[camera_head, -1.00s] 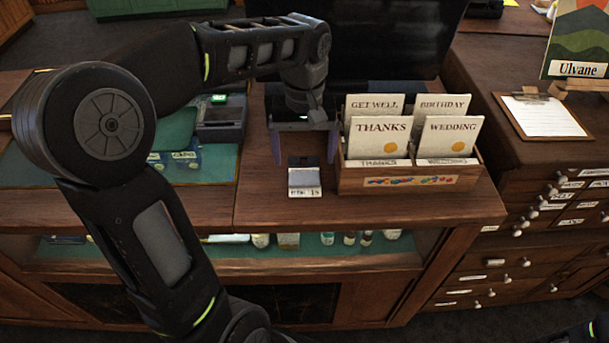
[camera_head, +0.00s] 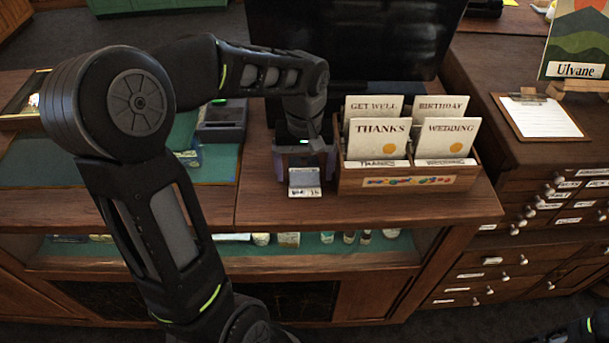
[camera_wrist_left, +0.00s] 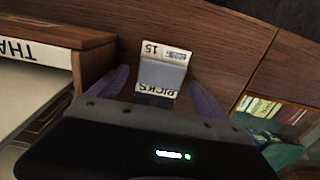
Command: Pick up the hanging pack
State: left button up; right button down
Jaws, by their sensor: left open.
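The pack (camera_head: 304,190) is small, with a grey-blue middle and pale printed ends. It lies on the wooden counter, left of the card box. In the left wrist view the pack (camera_wrist_left: 163,72) shows "PICKS" and "15"; its near end is partly hidden by my gripper. My left gripper (camera_head: 304,168) is open and low over the counter, pointing down, with its purple-grey fingers to either side of the pack. In the left wrist view a gap shows between each finger and the pack.
A wooden card box (camera_head: 408,181) stands close right of the left gripper. A dark screen (camera_head: 350,40) stands behind. A dark device (camera_head: 222,121) sits to the left on a green mat. The counter's front edge is close in front of the pack.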

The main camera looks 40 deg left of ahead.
aim_at(305, 174)
dwell(0.4)
pick_arm(q)
jog(key=c, duration=1.4)
jog(key=shift+r, duration=0.15)
jog(key=shift+c, duration=0.2)
notch_tip(305, 174, up, 10)
jog(key=b, duration=0.1)
